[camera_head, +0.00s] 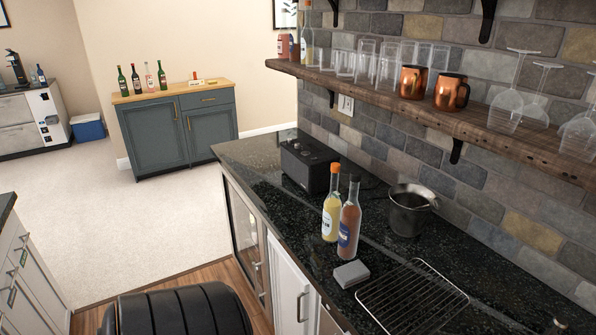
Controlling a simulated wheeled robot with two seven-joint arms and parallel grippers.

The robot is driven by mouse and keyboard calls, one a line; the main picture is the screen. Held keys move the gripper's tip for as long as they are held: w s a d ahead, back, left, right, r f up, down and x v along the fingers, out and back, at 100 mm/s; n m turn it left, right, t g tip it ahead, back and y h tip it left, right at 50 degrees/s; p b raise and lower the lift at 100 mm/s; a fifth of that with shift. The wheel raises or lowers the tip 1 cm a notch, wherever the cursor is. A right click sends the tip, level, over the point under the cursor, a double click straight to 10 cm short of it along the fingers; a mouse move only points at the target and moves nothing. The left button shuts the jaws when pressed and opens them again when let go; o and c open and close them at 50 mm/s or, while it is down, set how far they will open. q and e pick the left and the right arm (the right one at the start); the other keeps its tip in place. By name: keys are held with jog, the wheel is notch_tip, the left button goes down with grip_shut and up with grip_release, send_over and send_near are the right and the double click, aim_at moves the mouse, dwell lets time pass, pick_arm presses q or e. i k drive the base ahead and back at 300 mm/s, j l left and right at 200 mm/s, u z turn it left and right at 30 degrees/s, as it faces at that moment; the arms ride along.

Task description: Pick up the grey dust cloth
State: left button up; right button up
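A small light-grey folded block, which looks like the grey dust cloth (351,274), lies flat on the dark speckled counter (300,232). It is close to the counter's front edge, in front of two bottles and left of a wire rack. Nothing covers it. Neither of my grippers shows in the head view.
A yellow bottle (331,205) and a brown bottle (349,222) stand just behind the cloth. A wire rack (412,297) lies to its right. A metal bucket (409,212) and a black box (307,164) stand farther back. A wooden shelf (455,118) holding glasses and mugs overhangs the counter.

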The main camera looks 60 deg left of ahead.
aim_at(348, 274)
jog(key=u, duration=1.5)
jog(key=z, duration=1.85)
jog(key=u, duration=1.85)
jog(key=z, duration=0.4)
jog(key=i+j+z, duration=0.15)
jog(key=j+z, duration=0.2)
jog(key=j, duration=0.2)
jog(key=j+z, duration=0.4)
jog(key=j, duration=0.15)
jog(key=j+z, duration=0.35)
jog(key=j, duration=0.25)
